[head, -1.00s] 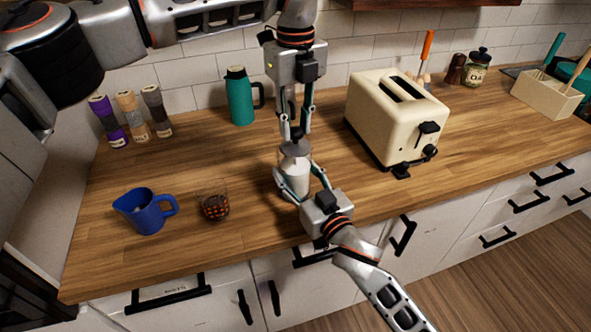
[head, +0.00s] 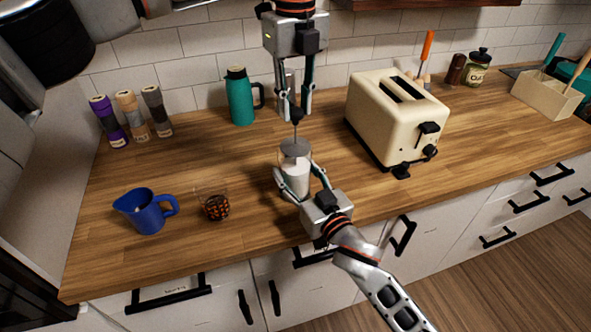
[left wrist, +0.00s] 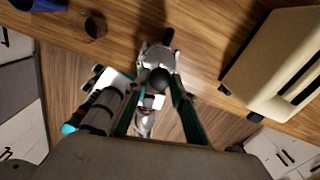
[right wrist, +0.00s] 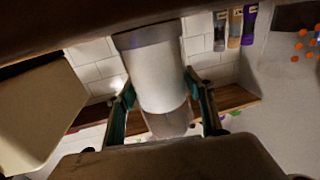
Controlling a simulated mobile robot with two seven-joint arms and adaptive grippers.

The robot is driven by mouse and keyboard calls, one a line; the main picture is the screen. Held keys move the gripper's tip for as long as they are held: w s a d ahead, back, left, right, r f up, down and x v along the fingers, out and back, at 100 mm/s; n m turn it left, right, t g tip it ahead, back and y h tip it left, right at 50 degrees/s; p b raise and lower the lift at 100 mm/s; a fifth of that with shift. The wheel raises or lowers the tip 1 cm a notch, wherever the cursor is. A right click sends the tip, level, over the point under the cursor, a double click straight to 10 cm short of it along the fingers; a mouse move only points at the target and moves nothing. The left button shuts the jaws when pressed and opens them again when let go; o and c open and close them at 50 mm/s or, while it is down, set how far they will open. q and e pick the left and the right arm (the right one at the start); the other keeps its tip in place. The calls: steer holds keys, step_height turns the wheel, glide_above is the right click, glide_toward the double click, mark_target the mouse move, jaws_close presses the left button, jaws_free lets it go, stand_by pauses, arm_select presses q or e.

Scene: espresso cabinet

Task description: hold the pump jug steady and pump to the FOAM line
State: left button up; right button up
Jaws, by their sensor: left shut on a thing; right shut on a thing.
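The pump jug (head: 296,180) stands upright on the wooden counter, a clear vessel with white contents and a grey lid. My right gripper (head: 296,190) is shut on its body from the front. My left gripper (head: 296,114) is above the jug, pointing down, shut on the black plunger knob (left wrist: 160,78). A thin rod (head: 295,133) shows between knob and lid, so the plunger is raised. In the right wrist view the jug (right wrist: 158,80) sits between both fingers, with white filling much of it and a clearer band beside. I cannot make out a FOAM line.
A glass of dark beans (head: 216,207) and a blue pitcher (head: 146,211) stand left of the jug. A cream toaster (head: 397,120) is to the right. A teal flask (head: 239,97) and several canisters (head: 131,117) stand behind. The counter between them is clear.

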mark_target(294, 123)
arm_select(q)
steer(key=shift+w+a+f, duration=0.1)
steer(key=shift+f, duration=2.4)
steer(key=shift+r, duration=0.1)
steer(key=shift+r, duration=2.55)
arm_select(e)
steer(key=shift+f, duration=0.1)
arm_select(q)
steer(key=shift+f, duration=2.55)
